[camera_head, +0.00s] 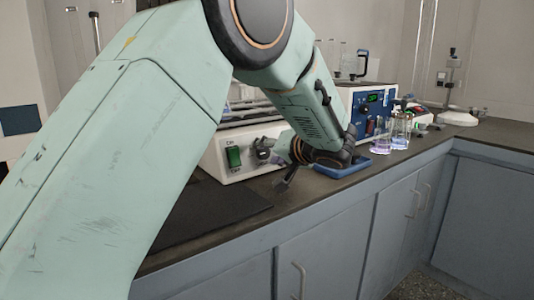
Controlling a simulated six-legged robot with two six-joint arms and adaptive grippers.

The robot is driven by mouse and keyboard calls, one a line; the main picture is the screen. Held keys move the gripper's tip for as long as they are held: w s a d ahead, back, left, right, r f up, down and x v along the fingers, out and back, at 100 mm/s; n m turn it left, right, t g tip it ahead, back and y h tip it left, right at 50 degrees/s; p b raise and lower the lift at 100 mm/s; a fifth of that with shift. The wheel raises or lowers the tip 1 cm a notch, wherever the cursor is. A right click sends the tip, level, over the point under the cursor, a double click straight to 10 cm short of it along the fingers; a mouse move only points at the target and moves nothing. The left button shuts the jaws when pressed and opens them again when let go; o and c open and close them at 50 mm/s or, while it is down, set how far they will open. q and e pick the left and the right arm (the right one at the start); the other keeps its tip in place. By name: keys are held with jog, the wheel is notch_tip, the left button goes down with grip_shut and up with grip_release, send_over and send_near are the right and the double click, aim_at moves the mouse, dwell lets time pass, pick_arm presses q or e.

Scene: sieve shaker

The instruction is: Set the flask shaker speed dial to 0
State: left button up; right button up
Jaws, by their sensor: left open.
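My left gripper (275,168) is open in front of the panel's right part. One finger points down over the bench edge and the other is close to the panel. I cannot tell whether it touches the dial. My left arm hides much of the shaker's top and right side. My right gripper is not in view.
A blue-fronted instrument (369,106) with a green display stands to the right. Flasks with purple liquid (383,138) stand beside it near a blue tray (343,168). A black mat (208,212) lies left on the bench. A stand (457,117) is at the far right.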

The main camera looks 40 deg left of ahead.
pick_arm(q)
jog(key=v, duration=0.7)
dwell(0.5)
